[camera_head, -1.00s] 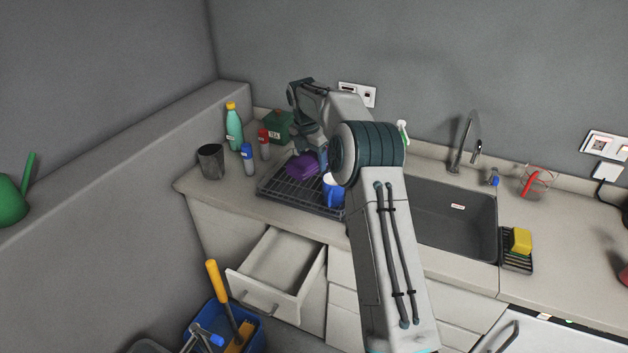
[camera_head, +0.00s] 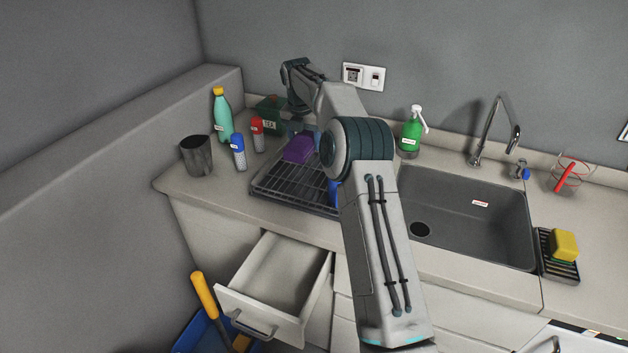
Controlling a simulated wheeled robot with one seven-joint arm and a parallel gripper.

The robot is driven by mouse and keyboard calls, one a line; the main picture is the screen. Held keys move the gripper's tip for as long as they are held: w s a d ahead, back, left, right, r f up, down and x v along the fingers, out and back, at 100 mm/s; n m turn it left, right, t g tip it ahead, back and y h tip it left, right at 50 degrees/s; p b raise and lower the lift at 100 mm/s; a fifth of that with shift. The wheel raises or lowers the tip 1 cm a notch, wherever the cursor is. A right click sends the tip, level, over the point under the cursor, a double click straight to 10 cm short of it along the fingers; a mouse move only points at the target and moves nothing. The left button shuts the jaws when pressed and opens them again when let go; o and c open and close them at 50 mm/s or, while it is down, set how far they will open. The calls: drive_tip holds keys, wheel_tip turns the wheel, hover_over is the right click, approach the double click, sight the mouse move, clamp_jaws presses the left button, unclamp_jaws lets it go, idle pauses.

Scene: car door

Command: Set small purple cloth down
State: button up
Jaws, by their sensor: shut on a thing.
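The small purple cloth (camera_head: 298,149) is a folded purple bundle at the back of the dark wire dish rack (camera_head: 290,187). I cannot tell whether it rests on the rack or hangs just above it. My gripper (camera_head: 304,132) points down at the cloth and is shut on its upper part. My own arm hides part of the gripper, the cloth's right side and the right part of the rack.
A dark cup (camera_head: 196,156), a teal bottle (camera_head: 222,115) and two shakers stand left of the rack. A green tea box (camera_head: 270,114) is behind it. A blue mug (camera_head: 333,192) is partly hidden. A drawer (camera_head: 272,285) stands open below; the sink (camera_head: 470,215) is right.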

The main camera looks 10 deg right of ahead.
sight(306, 177)
wheel_tip(306, 177, down, 10)
drive_tip(key=shift+w+f+p, duration=0.1)
drive_tip(key=shift+f+p, duration=0.05)
drive_tip(key=shift+p, duration=0.35)
drive_tip(key=shift+f, duration=0.2)
drive_tip(key=o, duration=0.9)
